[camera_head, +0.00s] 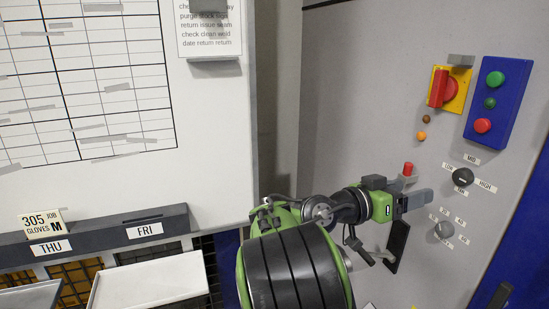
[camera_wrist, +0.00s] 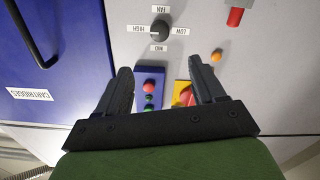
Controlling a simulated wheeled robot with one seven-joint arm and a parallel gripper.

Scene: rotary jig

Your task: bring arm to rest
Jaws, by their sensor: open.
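My gripper (camera_head: 417,190) is open, in front of the grey panel (camera_head: 345,90) at the right of the head view. In the wrist view my gripper (camera_wrist: 160,70) shows two dark fingers spread apart with nothing held between them. Past the fingertips is a black knob (camera_wrist: 160,30) labelled LOW, MID, HIGH and FAN. The same black knob (camera_head: 463,177) sits just right of my gripper in the head view. I cannot tell how far the fingers are from the panel.
A blue button box (camera_head: 497,100) and a yellow plate with a red switch (camera_head: 450,90) are above my gripper. A red cylinder (camera_head: 408,169) shows close behind it. A grey knob (camera_head: 444,230) is below right. A whiteboard (camera_head: 215,120) and white tray (camera_head: 150,281) are left.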

